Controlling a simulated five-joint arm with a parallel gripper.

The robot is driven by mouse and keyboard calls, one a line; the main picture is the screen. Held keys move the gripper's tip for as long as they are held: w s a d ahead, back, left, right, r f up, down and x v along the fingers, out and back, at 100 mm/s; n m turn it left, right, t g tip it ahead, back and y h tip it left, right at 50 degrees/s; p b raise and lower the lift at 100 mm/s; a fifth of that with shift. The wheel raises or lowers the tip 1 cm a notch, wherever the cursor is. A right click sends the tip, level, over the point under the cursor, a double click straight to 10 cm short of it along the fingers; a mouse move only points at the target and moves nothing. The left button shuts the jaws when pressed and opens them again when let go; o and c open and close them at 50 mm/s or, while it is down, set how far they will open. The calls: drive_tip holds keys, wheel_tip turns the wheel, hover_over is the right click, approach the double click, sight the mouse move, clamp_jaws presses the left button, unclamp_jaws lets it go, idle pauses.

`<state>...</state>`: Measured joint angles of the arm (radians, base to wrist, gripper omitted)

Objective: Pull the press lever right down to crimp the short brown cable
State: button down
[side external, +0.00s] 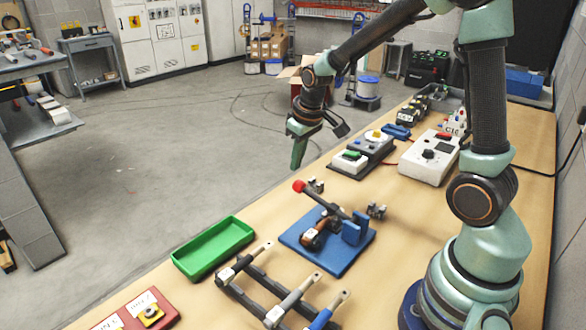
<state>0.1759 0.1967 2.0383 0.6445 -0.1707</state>
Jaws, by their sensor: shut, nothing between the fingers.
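The press stands on a blue base plate (345,262) on the wooden bench. Its dark lever (325,205) runs from the blue upright block (355,229) up and left to a red knob (299,186). A brown piece (308,239) with dark ends lies low on the plate under the lever; it may be the short brown cable, but I cannot tell how it sits in the press. My gripper (297,158) is shut and empty, pointing down. In the picture it is just above the red knob, apart from it.
A green tray (213,247) and a rack of handled tools (285,297) are in front of the press. A red labelled board (140,312) is at front left. Switch boxes (362,157) and a white meter box (430,157) stand behind. Small grey clips (376,210) flank the lever.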

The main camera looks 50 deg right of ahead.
sight(297, 181)
drive_tip(key=shift+s+d+f, duration=0.1)
drive_tip(key=shift+d+f, duration=0.05)
drive_tip(key=shift+f, duration=0.75)
drive_tip(key=shift+s+d+f, duration=0.1)
drive_tip(key=shift+d+f, duration=0.05)
drive_tip(key=shift+f, duration=0.7)
